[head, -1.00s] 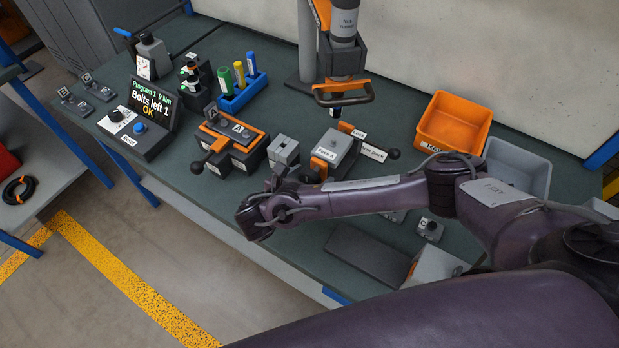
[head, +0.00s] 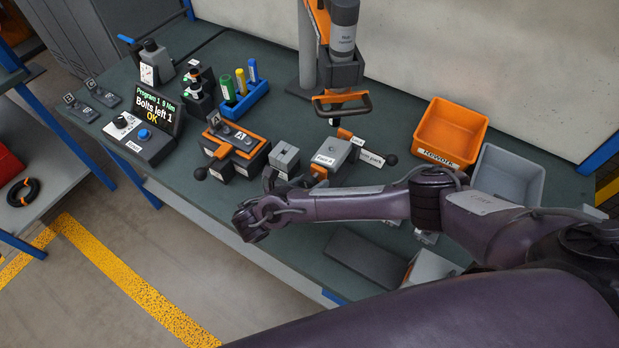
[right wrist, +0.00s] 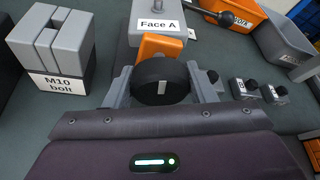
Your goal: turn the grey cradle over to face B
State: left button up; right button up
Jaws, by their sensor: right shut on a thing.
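The grey cradle (head: 336,148) stands on the green bench with its "Face A" label showing, between orange supports. In the right wrist view the cradle (right wrist: 172,38) is straight ahead, with an orange bracket on its near side. A black round knob (right wrist: 160,78) is in front of that bracket. My right gripper (right wrist: 163,84) is shut on this knob, one grey finger on each side. In the head view my right arm partly hides the gripper and knob. No face B label is visible. My left gripper is not in view.
A grey block labelled "M10 bolt" (right wrist: 50,45) stands close on the left. A hanging tool (head: 342,75) is above and behind the cradle. An orange bin (head: 452,132) and a grey bin (head: 510,172) stand to the right. A screen (head: 157,108) reads "Bolts left 1 OK".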

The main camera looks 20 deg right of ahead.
jog(key=shift+r+n+g+h+p, duration=0.15)
jog(key=shift+n+g+h+p, duration=0.2)
jog(key=shift+n+p, duration=0.55)
jog(key=shift+n+h+p, duration=0.55)
jog(key=shift+n+p, duration=0.05)
jog(key=shift+p, duration=0.05)
jog(key=shift+f, duration=0.2)
jog(key=o, duration=1)
jog(key=shift+c, duration=0.2)
jog(key=p+v, duration=0.3)
jog(key=v, duration=0.4)
jog(key=shift+w+r+p, duration=0.15)
jog(key=shift+r+p, duration=0.05)
jog(key=shift+p, duration=0.1)
jog(key=shift+a, duration=0.4)
